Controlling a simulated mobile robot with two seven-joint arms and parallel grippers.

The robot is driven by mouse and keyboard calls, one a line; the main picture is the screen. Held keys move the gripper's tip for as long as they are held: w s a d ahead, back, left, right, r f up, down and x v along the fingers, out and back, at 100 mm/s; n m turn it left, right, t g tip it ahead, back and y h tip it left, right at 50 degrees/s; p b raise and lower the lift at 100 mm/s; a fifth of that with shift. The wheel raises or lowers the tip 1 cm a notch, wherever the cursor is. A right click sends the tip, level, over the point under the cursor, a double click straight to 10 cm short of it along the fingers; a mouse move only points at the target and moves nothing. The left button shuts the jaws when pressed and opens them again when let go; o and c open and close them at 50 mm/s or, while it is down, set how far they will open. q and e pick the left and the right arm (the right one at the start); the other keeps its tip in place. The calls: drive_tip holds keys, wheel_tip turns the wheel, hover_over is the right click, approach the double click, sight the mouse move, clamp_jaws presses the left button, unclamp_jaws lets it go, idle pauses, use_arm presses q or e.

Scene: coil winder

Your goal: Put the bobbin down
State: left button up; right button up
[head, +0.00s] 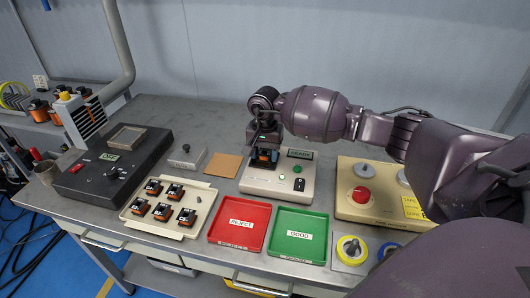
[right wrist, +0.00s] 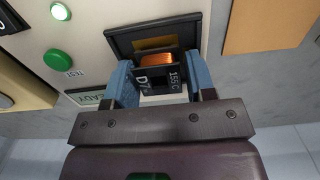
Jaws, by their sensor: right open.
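The bobbin (right wrist: 156,60), black with a copper winding and a "155C" mark, sits in the dark recessed nest (right wrist: 118,42) of the beige tester (head: 270,182). It also shows in the head view (head: 264,156) below the gripper. My right gripper (right wrist: 160,76) is open, with one blue finger pad on each side of the bobbin. I cannot tell whether the pads touch it. In the head view the right gripper (head: 264,142) points down over the tester. My left gripper is not in view.
A cream tray (head: 188,232) holds several bobbins. A red REJECT tray (head: 257,232) and a green GOOD tray (head: 298,246) are empty in front of the tester. A black device (head: 85,180) stands left; a beige box with a red knob (head: 350,212) stands right.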

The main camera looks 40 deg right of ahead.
wheel_tip(320, 180, up, 12)
drive_tip(key=shift+r, duration=0.2)
drive_tip(key=shift+s, duration=0.1)
idle(0.7)
